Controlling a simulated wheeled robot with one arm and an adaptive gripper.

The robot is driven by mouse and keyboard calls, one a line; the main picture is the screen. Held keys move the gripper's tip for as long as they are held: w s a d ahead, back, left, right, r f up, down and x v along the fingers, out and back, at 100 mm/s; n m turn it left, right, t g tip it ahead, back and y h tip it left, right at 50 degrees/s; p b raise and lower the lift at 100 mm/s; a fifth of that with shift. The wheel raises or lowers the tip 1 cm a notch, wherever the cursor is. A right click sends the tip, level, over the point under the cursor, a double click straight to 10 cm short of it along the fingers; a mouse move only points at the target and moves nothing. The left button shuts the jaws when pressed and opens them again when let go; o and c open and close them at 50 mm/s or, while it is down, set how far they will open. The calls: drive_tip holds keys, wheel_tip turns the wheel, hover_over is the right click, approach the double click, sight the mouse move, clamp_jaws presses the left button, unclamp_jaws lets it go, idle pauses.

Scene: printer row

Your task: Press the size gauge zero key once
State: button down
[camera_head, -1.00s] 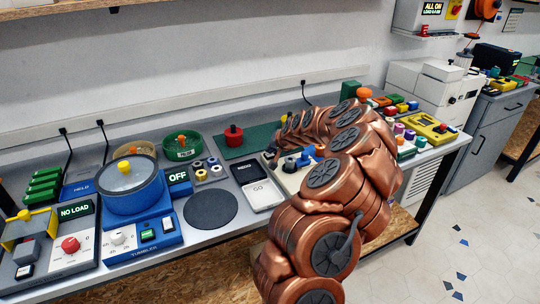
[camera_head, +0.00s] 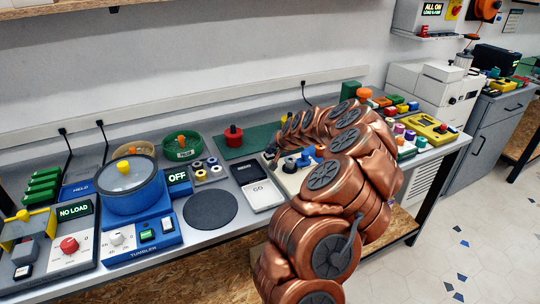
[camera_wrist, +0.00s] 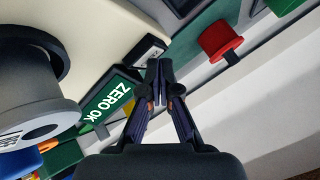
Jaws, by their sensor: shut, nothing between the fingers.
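The size gauge shows in the wrist view as a pale body (camera_wrist: 88,28) with a green display (camera_wrist: 110,100) that reads "ZERO OK". A small white key (camera_wrist: 149,49) with partly readable dark lettering sits beside the display. My gripper (camera_wrist: 159,66) is shut and empty, with its fingertips at the near edge of this key. I cannot tell whether they touch it. In the head view my copper arm hides most of the gauge (camera_head: 289,182), and the gripper is mostly hidden near its back left corner.
A red knobbed object (camera_head: 234,136) stands on a green mat (camera_head: 250,148) behind the gripper; it also shows in the wrist view (camera_wrist: 218,41). A large grey cylinder (camera_wrist: 32,97) is close in the wrist view.

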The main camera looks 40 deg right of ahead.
drive_tip(key=shift+r, duration=0.6)
drive_tip(key=shift+r, duration=0.15)
drive_tip(key=shift+r, duration=2.45)
